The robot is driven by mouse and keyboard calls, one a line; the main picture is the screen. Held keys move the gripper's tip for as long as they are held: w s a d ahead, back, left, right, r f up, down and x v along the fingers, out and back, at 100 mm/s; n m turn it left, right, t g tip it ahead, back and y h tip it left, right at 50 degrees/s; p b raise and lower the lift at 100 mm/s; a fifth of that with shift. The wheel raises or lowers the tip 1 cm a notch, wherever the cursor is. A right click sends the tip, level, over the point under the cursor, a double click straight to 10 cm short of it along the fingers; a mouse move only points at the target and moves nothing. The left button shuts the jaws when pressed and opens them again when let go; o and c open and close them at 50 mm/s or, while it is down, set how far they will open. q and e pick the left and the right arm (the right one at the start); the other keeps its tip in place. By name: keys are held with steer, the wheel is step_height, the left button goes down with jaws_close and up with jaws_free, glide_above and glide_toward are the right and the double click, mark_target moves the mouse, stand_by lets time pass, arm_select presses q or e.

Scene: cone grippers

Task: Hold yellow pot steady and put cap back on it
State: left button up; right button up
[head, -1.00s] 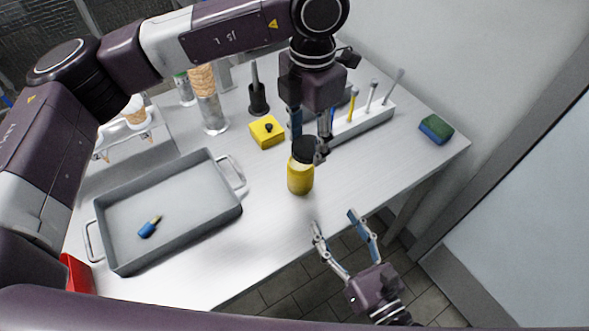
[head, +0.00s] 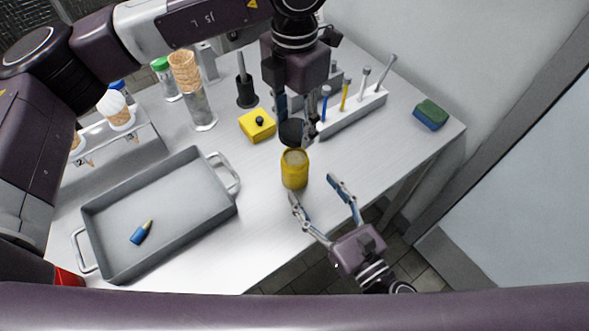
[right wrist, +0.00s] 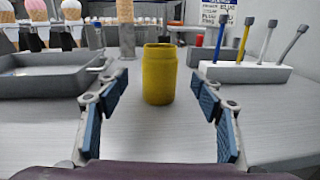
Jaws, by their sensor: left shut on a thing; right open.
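The yellow pot (head: 295,172) stands upright on the table, its top uncovered. It also shows in the right wrist view (right wrist: 160,75), centred ahead between the open fingers. My left gripper (head: 293,122) points down just behind the pot and is shut on the black cap (head: 291,131). The cap is above and slightly behind the pot's rim, apart from it as far as I can tell. My right gripper (head: 313,188) is open, its two fingertips near the pot's front side and not touching it.
A yellow block with a black knob (head: 257,124) is behind the pot. A white rack of tools (head: 352,115) and a green-blue sponge (head: 430,115) are at right.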

steer(key=x, duration=0.9)
steer(key=shift+w, duration=0.1)
jaws_close()
arm_select(q)
glide_above(295, 160)
steer(key=shift+f, duration=2.5)
